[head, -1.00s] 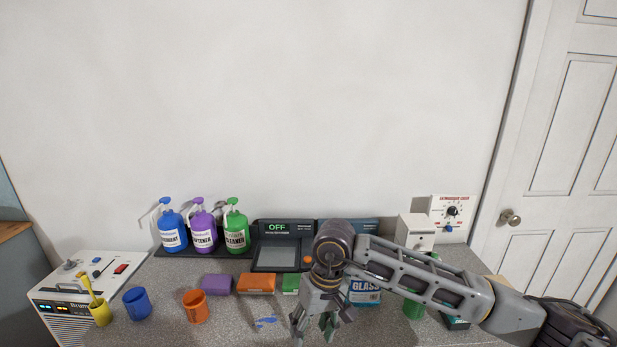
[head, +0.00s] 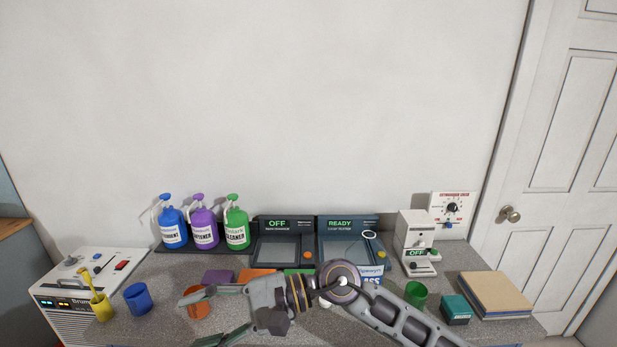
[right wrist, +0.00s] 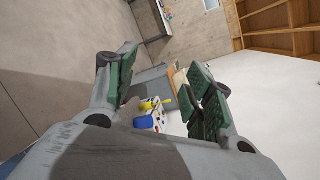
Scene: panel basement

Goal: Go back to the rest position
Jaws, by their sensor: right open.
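My right gripper (head: 198,320) is open and empty above the front of the counter (head: 155,335). Its fingers point left in the head view, and one finger overlaps the orange cup (head: 199,311) in the picture. I cannot tell whether it touches the cup. In the right wrist view the two green-padded fingers of the gripper (right wrist: 163,85) stand wide apart with nothing held. The yellow cup (right wrist: 149,104) shows beyond them. My left gripper is not in view.
A blue cup (head: 138,299) and a white machine (head: 75,282) stand left. Three pump bottles (head: 204,228) and two dark panels (head: 283,243) line the back. A green cup (head: 415,294), teal box (head: 455,309) and board stack (head: 495,290) stand right. The wall above is clear.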

